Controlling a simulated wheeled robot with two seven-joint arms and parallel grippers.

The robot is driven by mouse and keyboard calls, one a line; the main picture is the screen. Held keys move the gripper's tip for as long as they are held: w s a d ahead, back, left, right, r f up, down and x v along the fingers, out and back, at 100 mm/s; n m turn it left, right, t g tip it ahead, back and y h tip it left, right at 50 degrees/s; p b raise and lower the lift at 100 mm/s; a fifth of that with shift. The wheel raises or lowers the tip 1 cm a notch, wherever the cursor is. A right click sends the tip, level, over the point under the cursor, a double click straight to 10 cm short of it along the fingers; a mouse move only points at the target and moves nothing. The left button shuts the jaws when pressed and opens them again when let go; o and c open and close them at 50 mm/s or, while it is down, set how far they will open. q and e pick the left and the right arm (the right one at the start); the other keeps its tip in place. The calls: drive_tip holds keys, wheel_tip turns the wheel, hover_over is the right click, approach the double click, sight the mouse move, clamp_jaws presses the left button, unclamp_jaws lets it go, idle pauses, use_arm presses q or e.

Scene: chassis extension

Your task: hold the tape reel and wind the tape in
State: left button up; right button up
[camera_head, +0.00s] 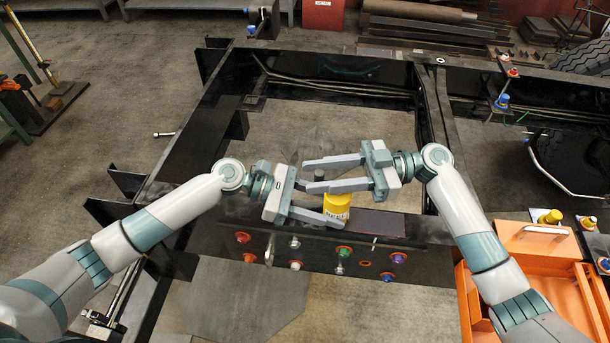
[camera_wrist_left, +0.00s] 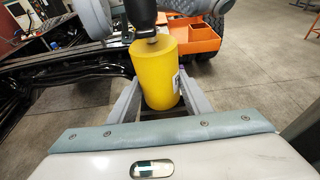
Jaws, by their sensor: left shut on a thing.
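The tape reel is a yellow cylinder (camera_head: 337,204) with a pale printed label, near the middle of the head view. My left gripper (camera_head: 335,207) is shut on it, with one finger on each side; its far finger is partly hidden. In the left wrist view the yellow reel (camera_wrist_left: 155,68) sits between both fingers, with a black crank-like part (camera_wrist_left: 141,14) on its end. My right gripper (camera_head: 306,176) is open, its fingers pointing left. A small dark knob (camera_head: 319,175) shows between its fingers. Contact between them cannot be made out. No loose tape is visible.
A black chassis frame (camera_head: 170,165) lies around and below the grippers. Its near crossbar carries several coloured fittings (camera_head: 344,252). An orange toolbox (camera_head: 540,245) stands at the right. The floor inside the frame is clear.

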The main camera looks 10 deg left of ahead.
drive_tip(key=v, duration=0.7)
drive_tip(key=shift+w+d, duration=0.2)
drive_tip(key=shift+d, duration=0.2)
drive_tip(key=shift+r, duration=0.15)
drive_tip(key=shift+r, duration=2.9)
use_arm(q)
drive_tip(key=o, duration=0.9)
drive_tip(key=shift+c, duration=0.2)
drive_tip(key=shift+a, duration=0.15)
drive_tip(key=v, duration=1.1)
drive_tip(key=shift+a+r, duration=0.15)
drive_tip(key=shift+a, duration=0.2)
